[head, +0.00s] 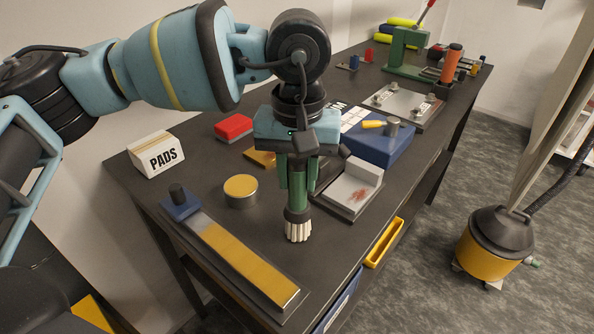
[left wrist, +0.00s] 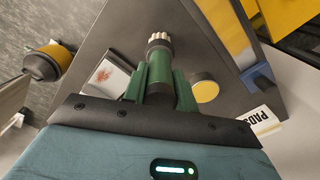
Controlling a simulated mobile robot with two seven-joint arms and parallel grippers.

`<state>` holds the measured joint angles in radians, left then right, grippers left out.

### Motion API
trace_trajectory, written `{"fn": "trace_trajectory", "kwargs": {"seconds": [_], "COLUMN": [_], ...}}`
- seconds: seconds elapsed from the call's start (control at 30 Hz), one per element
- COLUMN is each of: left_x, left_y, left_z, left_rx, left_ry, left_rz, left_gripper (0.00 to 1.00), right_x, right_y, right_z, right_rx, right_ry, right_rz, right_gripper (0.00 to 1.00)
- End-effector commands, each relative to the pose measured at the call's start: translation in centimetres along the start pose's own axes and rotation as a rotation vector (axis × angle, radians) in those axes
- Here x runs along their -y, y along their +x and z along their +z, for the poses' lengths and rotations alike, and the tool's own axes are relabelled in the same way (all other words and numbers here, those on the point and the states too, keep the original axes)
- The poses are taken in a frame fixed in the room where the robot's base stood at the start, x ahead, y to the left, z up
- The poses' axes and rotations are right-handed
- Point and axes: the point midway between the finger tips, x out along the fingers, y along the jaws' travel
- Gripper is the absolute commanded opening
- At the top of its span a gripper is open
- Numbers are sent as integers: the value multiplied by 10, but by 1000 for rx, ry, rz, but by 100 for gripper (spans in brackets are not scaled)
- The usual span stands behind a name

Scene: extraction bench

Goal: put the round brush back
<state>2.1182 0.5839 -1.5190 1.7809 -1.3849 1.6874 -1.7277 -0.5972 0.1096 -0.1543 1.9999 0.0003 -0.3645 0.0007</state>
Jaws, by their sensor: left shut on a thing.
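The round brush (head: 298,229) has pale bristles, a dark collar and a green handle. My left gripper (head: 297,188) is shut on its handle and holds it upright, bristles down, over the dark bench. The upper handle is hidden between the fingers. In the left wrist view the brush (left wrist: 160,62) sits between the green fingers of the left gripper (left wrist: 160,88), bristles pointing away. I cannot tell whether the bristles touch the bench. My right gripper is not in view.
A yellow-topped strip tool (head: 235,258) lies front left of the brush; a round tin (head: 241,190) stands left. A grey tray with a red-brown stain (head: 352,195) is to the right. A PADS box (head: 156,155), blue case (head: 380,150) and yellow bin (head: 384,243) are nearby.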

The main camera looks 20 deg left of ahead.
Motion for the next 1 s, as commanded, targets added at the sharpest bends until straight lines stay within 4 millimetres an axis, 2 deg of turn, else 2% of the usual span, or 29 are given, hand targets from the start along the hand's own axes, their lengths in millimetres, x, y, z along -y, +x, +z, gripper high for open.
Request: {"fn": "trace_trajectory", "kwargs": {"seconds": [0.4,0.43,0.57,0.87,1.0], "left_x": [0,0,0,0,0], "left_y": [6,5,5,4,-5], "left_z": [0,0,0,0,0], "left_rx": [2,2,1,0,-2], "left_ry": [-1,-1,-1,-1,-1], "left_rz": [0,0,0,0,1], "left_gripper": [5,30,47,49,49], "right_x": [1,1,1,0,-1], "right_y": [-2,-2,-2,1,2], "right_z": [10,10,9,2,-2], "right_rx": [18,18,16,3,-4], "right_ry": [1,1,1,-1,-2], "right_rz": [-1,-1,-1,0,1], "right_gripper": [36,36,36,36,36]}}
